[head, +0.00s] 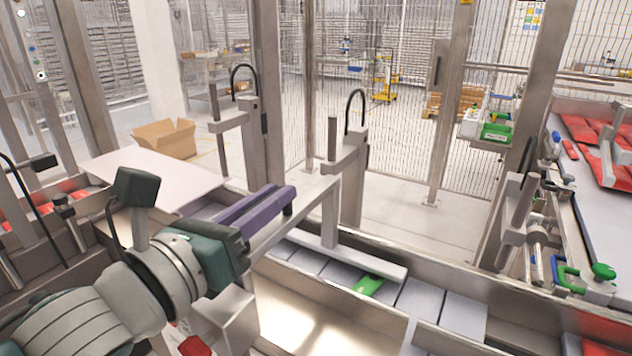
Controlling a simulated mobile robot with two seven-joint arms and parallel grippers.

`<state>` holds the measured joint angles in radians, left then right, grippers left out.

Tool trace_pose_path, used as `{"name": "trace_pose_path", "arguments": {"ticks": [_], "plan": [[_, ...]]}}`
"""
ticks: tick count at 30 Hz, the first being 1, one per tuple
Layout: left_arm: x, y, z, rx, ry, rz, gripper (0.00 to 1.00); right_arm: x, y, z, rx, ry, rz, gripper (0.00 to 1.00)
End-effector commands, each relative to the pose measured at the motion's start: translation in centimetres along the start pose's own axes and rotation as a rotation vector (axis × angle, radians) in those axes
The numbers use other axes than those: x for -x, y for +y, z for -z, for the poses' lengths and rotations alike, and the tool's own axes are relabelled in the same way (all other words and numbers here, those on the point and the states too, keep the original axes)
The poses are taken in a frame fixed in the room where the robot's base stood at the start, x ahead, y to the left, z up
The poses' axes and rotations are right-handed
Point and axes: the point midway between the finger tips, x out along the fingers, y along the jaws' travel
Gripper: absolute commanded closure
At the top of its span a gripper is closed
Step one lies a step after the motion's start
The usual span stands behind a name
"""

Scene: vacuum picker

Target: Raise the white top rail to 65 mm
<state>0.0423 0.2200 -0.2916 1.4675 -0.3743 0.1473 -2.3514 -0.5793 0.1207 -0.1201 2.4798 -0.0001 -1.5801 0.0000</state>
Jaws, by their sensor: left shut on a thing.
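The white top rail (345,256) runs above the grey slatted conveyor in the middle of the head view. A grey upright with an arm (331,215) rises from it toward a metal post. My left gripper (290,201), dark green with purple fingers, comes in from the lower left. Its fingers are close together and overlap the grey arm of the rail's mount in the picture. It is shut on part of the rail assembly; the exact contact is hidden. A green piece (369,285) lies on the conveyor just below the rail. My right gripper is not in view.
Metal posts (352,185) with black cables stand behind the rail. A pale panel (155,178) and a cardboard box (164,138) are at the left. Another conveyor (597,230) with red packs is at the right. Wire fencing closes the back.

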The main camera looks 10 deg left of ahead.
Motion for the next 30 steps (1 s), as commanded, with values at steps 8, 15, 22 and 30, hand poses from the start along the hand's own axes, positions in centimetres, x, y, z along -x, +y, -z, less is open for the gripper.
{"name": "trace_pose_path", "arguments": {"ticks": [8, 15, 22, 30], "plan": [[0.0, -1.0, -4.3, 0.002, -0.004, 0.004, 1.0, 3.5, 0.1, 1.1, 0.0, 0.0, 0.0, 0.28], [-0.1, -1.2, -5.1, 0.003, -0.007, 0.006, 1.0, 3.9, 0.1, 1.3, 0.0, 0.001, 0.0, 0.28], [-0.1, -1.2, -5.1, 0.003, -0.009, 0.006, 0.73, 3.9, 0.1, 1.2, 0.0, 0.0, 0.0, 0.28], [0.0, -1.0, -4.9, 0.001, -0.004, 0.002, 0.54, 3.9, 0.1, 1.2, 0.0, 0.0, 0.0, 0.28]]}}
